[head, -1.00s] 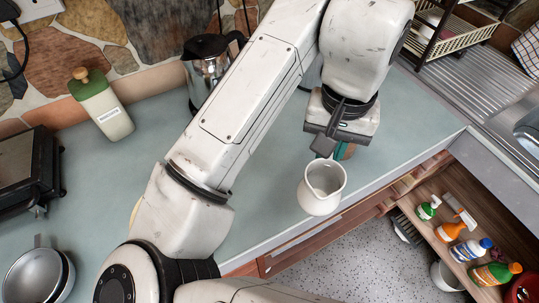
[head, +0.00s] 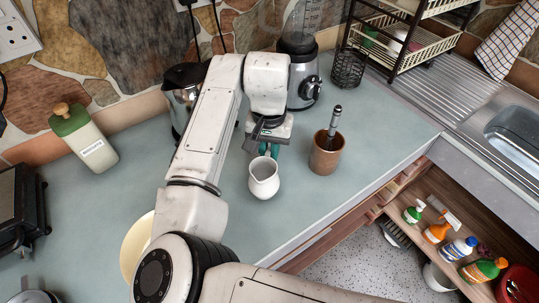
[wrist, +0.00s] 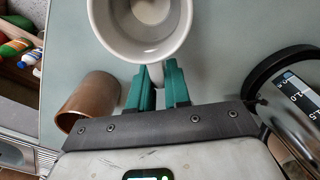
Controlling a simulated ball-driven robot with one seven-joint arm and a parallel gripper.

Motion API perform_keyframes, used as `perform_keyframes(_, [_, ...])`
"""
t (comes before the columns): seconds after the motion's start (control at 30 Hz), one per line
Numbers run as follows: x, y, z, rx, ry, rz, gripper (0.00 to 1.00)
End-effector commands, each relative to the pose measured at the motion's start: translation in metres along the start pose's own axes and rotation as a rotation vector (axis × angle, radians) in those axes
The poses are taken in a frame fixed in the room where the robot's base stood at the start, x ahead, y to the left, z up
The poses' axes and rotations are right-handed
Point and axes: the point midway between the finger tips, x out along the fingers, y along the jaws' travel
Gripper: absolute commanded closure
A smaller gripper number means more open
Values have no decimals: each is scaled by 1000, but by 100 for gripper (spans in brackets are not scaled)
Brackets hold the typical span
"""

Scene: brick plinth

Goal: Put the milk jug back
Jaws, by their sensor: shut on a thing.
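The milk jug (head: 264,180) is small, white and round-bellied with an open top. It hangs at the front of my gripper (head: 269,150), over the blue-grey worktop. In the wrist view the jug (wrist: 118,48) is seen from above, with a little pale content or a pale bottom inside. My gripper's green fingers (wrist: 160,85) are shut on the jug's handle, which shows between them. The jug looks upright. I cannot tell for sure how high it is above the worktop.
A blender (head: 301,85), a wire basket (head: 349,68) and a kettle (head: 180,92) stand behind. A pale yellow round dish (head: 131,250) lies by my arm. The front worktop is clear.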

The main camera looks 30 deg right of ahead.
Motion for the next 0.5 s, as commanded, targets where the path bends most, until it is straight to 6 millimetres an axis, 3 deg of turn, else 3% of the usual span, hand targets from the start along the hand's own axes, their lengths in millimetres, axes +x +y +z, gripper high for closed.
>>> perform_keyframes(0.2, [26, 0, 0, 0, -2, 0, 100])
perform_keyframes(0.5, [30, 0, 0, 0, -1, 0, 100])
